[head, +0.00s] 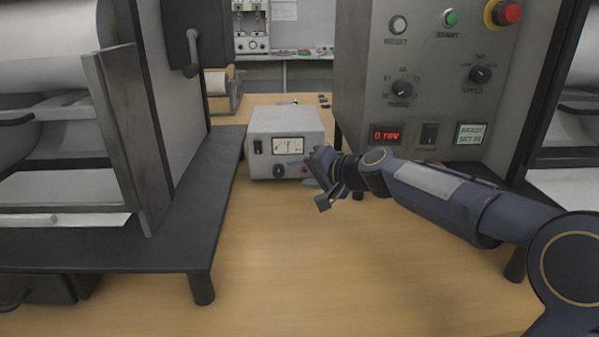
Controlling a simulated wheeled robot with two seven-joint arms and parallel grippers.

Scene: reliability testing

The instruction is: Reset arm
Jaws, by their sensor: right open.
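My right arm comes in from the right edge and reaches across the table. My right gripper (316,184) is open and empty, in front of the right side of a small grey power unit (287,124) with a white dial. I cannot tell whether the fingers touch the unit, and they hide a little of its lower front. My left gripper is not in view. The grey control panel (439,60) stands behind my right arm, with a white reset button (398,26), a green start button (450,18) and a red emergency stop (509,13).
A large machine with a dark base (100,245) and white roll (50,45) stands at the left. A lit red display (385,135) and knobs are on the panel. The wooden table (330,270) is bare at the front middle. A bench and whiteboard stand far back.

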